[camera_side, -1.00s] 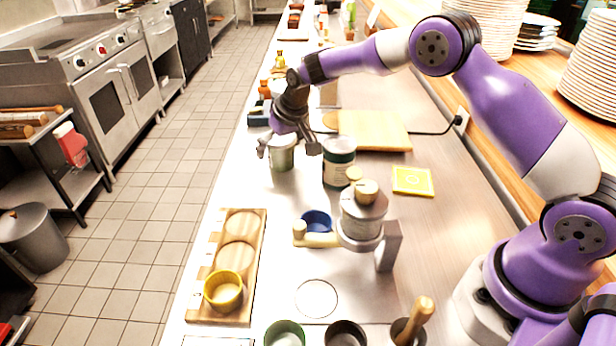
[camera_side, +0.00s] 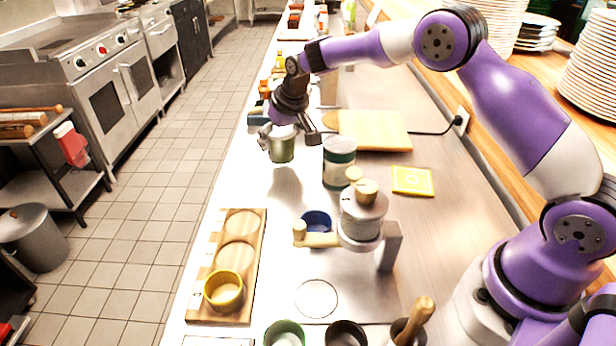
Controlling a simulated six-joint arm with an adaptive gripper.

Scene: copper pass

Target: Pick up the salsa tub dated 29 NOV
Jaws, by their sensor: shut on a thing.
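My gripper (camera_side: 290,140) is shut on a small tub (camera_side: 282,152) with a greenish side and a pale top. It holds the tub upright above the counter, with a shadow on the steel below it. A second, larger tub (camera_side: 339,170) with a green and white side stands on the counter just right of the held one, apart from it. No date can be read on either tub at this size. The gripper's fingers hide part of the held tub's upper side.
A grinder-like device (camera_side: 362,222) stands in front, near a blue cup (camera_side: 317,222). A wooden tray (camera_side: 207,300) with a yellow ring cup (camera_side: 223,290) lies at front left. A cutting board (camera_side: 375,131) and a yellow card (camera_side: 412,181) lie right. Bare steel lies below the held tub.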

